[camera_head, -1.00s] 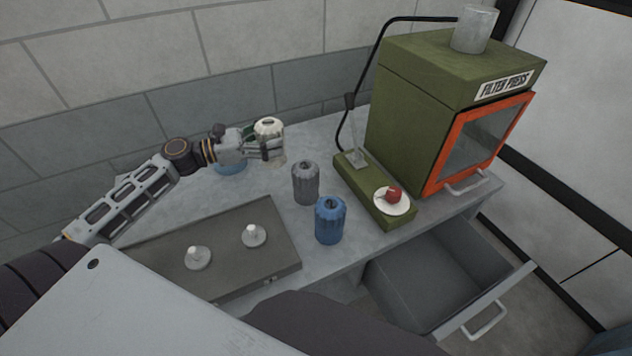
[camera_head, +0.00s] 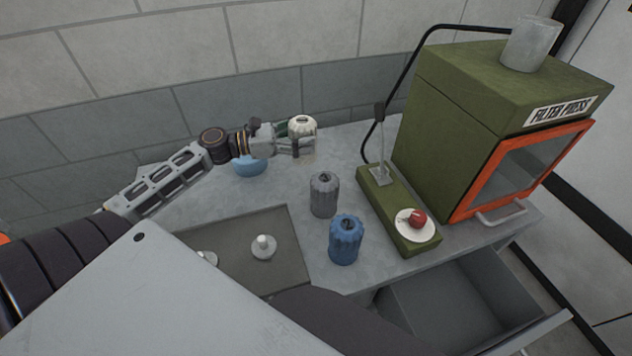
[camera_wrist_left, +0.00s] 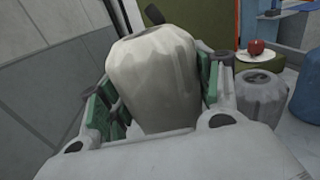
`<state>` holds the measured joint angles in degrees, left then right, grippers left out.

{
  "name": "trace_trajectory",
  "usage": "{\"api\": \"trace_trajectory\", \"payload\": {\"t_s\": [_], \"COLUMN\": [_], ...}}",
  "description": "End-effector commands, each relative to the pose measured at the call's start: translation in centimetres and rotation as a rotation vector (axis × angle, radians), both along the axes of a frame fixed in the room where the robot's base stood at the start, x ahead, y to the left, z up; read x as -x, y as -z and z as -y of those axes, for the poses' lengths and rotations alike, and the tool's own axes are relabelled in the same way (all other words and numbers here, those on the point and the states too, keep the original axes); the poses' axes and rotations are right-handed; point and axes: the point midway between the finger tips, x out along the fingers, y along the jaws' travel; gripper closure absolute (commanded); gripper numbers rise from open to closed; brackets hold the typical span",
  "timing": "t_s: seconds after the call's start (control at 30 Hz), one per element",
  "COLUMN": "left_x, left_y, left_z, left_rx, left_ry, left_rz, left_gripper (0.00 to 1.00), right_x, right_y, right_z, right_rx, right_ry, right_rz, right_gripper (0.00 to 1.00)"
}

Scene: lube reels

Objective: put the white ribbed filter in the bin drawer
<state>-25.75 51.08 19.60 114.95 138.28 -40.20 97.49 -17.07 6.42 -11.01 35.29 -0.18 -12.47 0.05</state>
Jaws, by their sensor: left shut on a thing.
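The white ribbed filter (camera_head: 303,124) is held in my left gripper (camera_head: 297,142) above the back part of the table. In the left wrist view the white filter (camera_wrist_left: 155,75) fills the space between the green-padded fingers, upright or nearly so. The bin drawer (camera_head: 445,300) stands pulled open below the table's front edge at the lower right, and the part of it I see is empty. My left gripper is well behind and to the left of it. My right gripper is not in view.
A grey ribbed filter (camera_head: 324,195) and a blue ribbed filter (camera_head: 345,240) stand between the held filter and the drawer. The green filter press (camera_head: 450,110) has a lever and a red knob (camera_head: 417,217). A tray (camera_head: 285,228) with pegs and a blue bowl (camera_head: 250,168) are left.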

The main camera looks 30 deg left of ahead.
Motion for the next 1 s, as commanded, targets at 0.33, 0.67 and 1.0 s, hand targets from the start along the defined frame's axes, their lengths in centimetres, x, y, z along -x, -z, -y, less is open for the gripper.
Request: {"api": "trace_trajectory", "payload": {"t_s": [0.33,0.67,1.0], "left_x": [0.0,0.0,0.0], "left_y": [4.5,5.4,6.8], "left_z": [0.0,0.0,0.1], "left_rx": [0.001,0.000,0.002], "left_ry": [0.000,0.001,0.001], "left_rz": [0.000,0.001,-0.001], "left_gripper": [0.66,0.66,0.66], "right_x": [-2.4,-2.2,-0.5], "right_y": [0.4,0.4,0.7], "right_z": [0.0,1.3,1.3], "right_rx": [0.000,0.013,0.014], "right_ry": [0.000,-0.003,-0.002], "right_rz": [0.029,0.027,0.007], "right_gripper": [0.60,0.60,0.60]}}
